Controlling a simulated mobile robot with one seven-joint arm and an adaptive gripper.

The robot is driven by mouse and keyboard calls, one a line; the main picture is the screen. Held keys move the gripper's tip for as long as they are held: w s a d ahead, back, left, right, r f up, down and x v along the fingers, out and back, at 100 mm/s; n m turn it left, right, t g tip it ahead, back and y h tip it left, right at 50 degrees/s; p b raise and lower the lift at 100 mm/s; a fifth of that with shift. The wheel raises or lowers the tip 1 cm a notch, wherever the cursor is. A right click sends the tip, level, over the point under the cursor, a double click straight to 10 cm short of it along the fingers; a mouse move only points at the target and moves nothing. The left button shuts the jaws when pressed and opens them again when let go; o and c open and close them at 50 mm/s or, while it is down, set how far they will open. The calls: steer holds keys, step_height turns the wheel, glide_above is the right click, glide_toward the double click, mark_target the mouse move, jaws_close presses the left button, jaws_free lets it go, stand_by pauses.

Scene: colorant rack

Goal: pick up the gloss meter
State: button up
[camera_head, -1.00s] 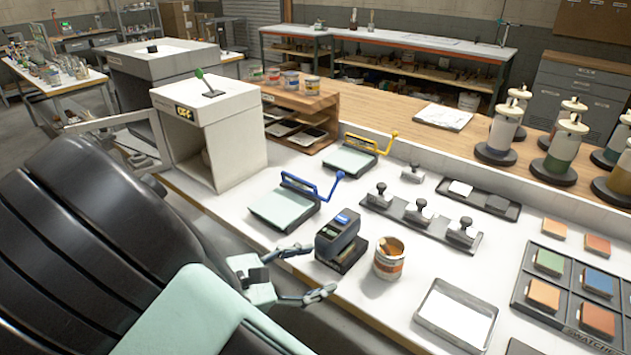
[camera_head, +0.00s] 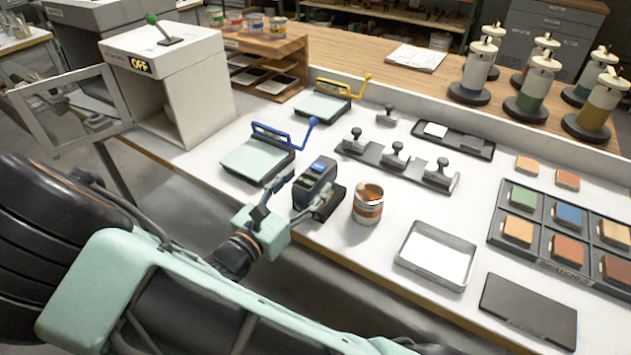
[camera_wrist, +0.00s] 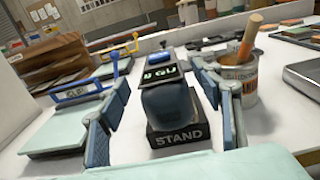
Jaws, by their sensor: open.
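The gloss meter (camera_head: 314,180) is a dark blue-grey device with a blue button and a lit green display. It sits upright on a black stand near the table's front edge. In the wrist view the meter (camera_wrist: 168,100) is in the middle, on the stand (camera_wrist: 178,135) lettered "STAND". My gripper (camera_head: 292,203) is open and empty at the near side of the meter. In the wrist view my gripper (camera_wrist: 165,97) has one finger on each side of the meter. The left finger is clearly apart; the right is close, and I cannot tell if it touches.
An open can (camera_head: 368,205) with a wooden handle stands close right of the meter. A blue-handled board (camera_head: 258,160) lies to the left. A row of knobbed tools (camera_head: 396,160) stands behind.

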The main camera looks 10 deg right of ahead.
mark_target(316, 172)
steer(key=x, duration=0.4)
steer(key=shift+d, duration=0.15)
steer(key=shift+r, duration=0.1)
jaws_close()
steer(key=shift+r, duration=0.15)
